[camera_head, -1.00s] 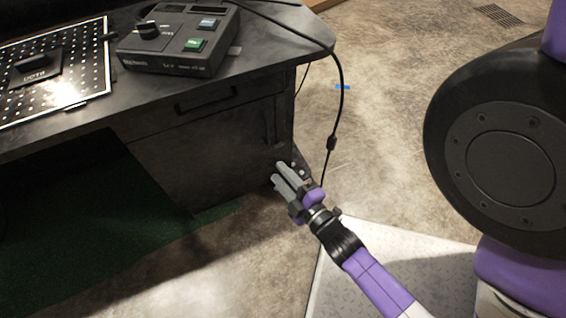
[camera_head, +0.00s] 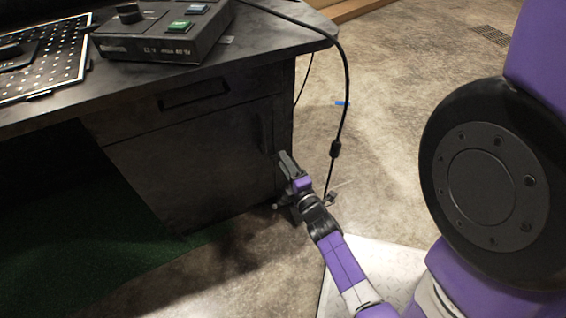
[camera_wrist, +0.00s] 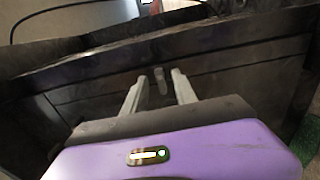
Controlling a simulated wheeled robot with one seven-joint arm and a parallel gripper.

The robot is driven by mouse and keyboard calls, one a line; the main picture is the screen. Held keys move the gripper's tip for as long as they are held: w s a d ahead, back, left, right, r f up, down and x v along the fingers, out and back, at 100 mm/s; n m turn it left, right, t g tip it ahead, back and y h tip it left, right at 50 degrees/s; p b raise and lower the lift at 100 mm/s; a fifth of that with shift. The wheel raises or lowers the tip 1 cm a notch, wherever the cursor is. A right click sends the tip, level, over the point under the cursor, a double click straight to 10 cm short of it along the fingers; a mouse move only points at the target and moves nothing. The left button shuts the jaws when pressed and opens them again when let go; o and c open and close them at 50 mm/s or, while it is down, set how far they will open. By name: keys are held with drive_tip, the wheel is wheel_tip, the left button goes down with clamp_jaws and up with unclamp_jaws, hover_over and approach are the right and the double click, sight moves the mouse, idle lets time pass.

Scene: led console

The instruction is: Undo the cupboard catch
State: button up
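The dark cupboard door (camera_head: 190,165) is closed, below a drawer at the right end of the desk. An upright handle (camera_head: 262,128) is near its right edge. A small grey upright piece, seemingly the catch (camera_wrist: 160,80), shows between the fingertips, with a gap on either side. I cannot tell how deep it sits between them.
A drawer with a recessed pull (camera_head: 194,93) is above the door. A control box (camera_head: 165,32) stands on the desk top (camera_head: 240,55). A black cable (camera_head: 346,90) hangs off the desk's right corner, close to my gripper. The floor to the right is open.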

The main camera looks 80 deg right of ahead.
drive_tip(key=shift+w+d, duration=0.45)
drive_tip(key=shift+d, duration=0.05)
clamp_jaws()
